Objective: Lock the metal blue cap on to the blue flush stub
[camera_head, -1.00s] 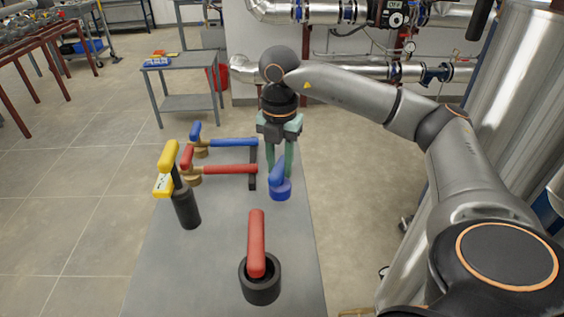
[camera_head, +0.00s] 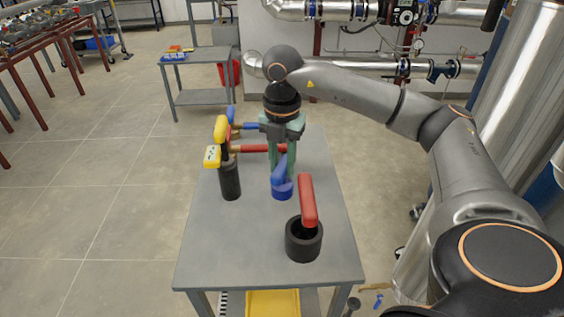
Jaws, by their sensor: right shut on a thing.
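My right gripper (camera_head: 281,165) points down with green fingers, shut on the blue cap (camera_head: 282,189), a short round blue piece with a slanted blue handle. The handle stands in front of the fingers and partly hides their tips. The cap appears to be held above the grey table; the height of the gap is unclear. Behind it and to the left are a blue pipe (camera_head: 251,127) with a blue lever and a red pipe (camera_head: 262,148), partly hidden by the gripper. I cannot clearly make out which part is the blue flush stub. My left gripper is out of view.
On the grey table (camera_head: 230,250), a red-handled piece (camera_head: 307,200) stands in a black cup (camera_head: 303,243), close right of the cap. A black cylinder (camera_head: 230,182) with a yellow-handled tool (camera_head: 221,130) stands left. The table's front left is clear. A yellow bin (camera_head: 273,303) sits below.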

